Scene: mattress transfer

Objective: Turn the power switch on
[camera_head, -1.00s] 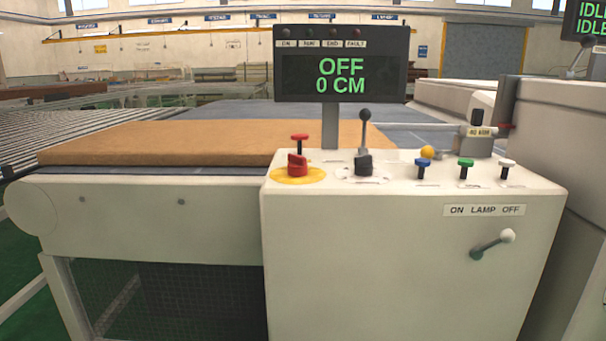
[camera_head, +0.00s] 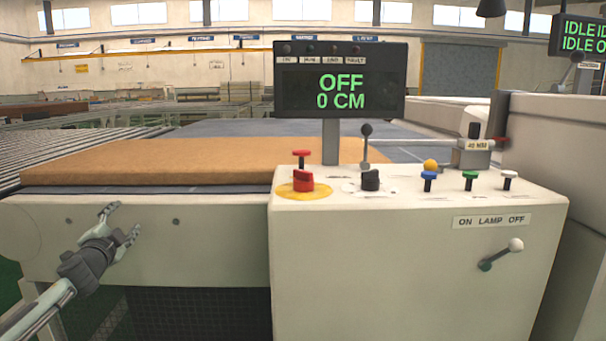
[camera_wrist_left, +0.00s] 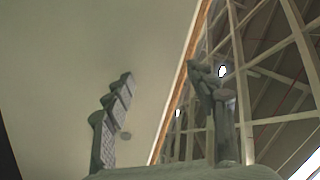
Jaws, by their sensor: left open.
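The display (camera_head: 340,80) reads OFF and 0 CM in green. Below it, the control console (camera_head: 410,270) carries a red knob (camera_head: 303,180) on a yellow disc, a black knob (camera_head: 370,181), a grey lever (camera_head: 366,146), and blue (camera_head: 428,177), green (camera_head: 470,176) and white (camera_head: 509,175) buttons. A lever (camera_head: 501,254) on the front sits under an ON LAMP OFF label. I cannot tell which control is the power switch. My left gripper (camera_head: 122,220) is open and empty, left of the console; its spread fingers also show in the left wrist view (camera_wrist_left: 160,72). My right gripper is out of view.
A brown mattress (camera_head: 160,162) lies on the conveyor left of the console. The conveyor's pale side panel (camera_head: 205,235) is behind my left gripper. A yellow ball-topped control (camera_head: 431,164) stands at the console's back. A large white machine (camera_head: 555,150) borders the right.

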